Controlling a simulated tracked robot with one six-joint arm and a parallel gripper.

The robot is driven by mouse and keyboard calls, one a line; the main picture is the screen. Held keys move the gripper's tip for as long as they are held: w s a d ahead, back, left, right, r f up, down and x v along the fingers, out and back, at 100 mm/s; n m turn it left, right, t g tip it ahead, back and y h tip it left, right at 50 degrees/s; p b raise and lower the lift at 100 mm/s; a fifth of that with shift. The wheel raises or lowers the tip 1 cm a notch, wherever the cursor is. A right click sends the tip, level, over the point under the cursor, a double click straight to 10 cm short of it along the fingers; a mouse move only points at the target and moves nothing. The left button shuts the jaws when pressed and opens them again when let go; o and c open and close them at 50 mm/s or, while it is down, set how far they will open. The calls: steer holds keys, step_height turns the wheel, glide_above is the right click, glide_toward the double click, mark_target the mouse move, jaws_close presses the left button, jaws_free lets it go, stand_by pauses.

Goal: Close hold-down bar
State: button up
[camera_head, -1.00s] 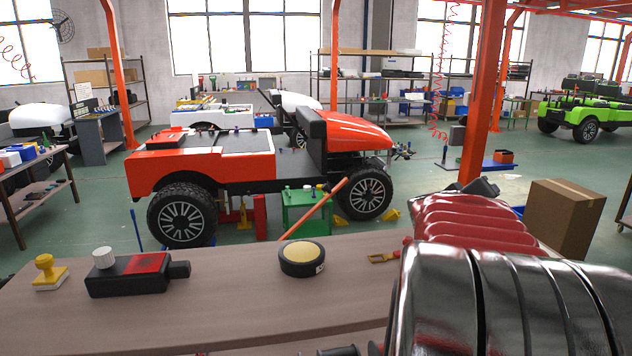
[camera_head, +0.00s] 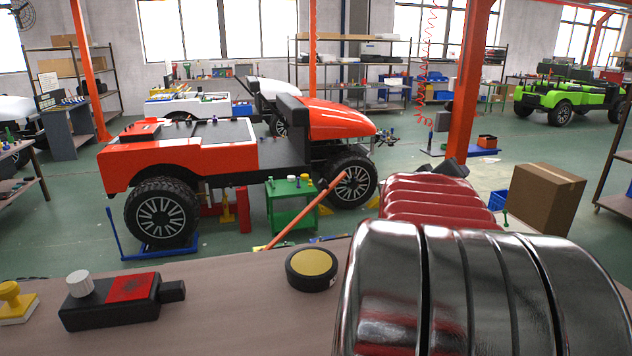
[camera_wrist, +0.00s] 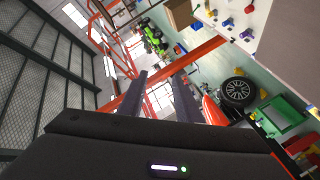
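I cannot make out a hold-down bar for certain in either view. An orange-red cart (camera_head: 190,158) with black wheels stands beyond the workbench in the head view. A slanted orange rod (camera_head: 305,212) shows in front of its front wheel; I cannot tell what it belongs to. My gripper (camera_wrist: 160,77) shows in the wrist view as two dark fingers held apart, with nothing between them. It points into open space, away from the cart. In the head view my silver and red arm fills the lower right, and the fingers cannot be made out.
A workbench (camera_head: 230,300) lies close in front, with a black and red device (camera_head: 110,300), a yellow stamp (camera_head: 14,303) and a round black and yellow pad (camera_head: 312,268). A green stand (camera_head: 290,205) is beside the cart. A cardboard box (camera_head: 545,198) and an orange post (camera_head: 468,85) are right.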

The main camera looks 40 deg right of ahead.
steer(key=shift+o, duration=0.7)
steer(key=w+a+f+m+t+y, duration=0.2)
steer(key=w+a+m+t+y, duration=0.3)
steer(key=w+a+m, duration=0.3)
steer(key=w+a+f+m+t+y, duration=0.1)
steer(key=w+a+m+t+y, duration=0.4)
steer(key=w+m, duration=0.7)
steer(key=a+m+t, duration=0.2)
steer(key=a+m, duration=0.2)
steer(key=m, duration=0.1)
steer(key=shift+w+a+f+t, duration=0.2)
steer(key=shift+w+f+t, duration=0.1)
steer(key=shift+w+f, duration=0.1)
steer(key=shift+w, duration=0.1)
stand_by(0.5)
steer(key=x, duration=1.3)
steer(key=shift+w+f, duration=0.2)
steer(key=shift+w, duration=0.1)
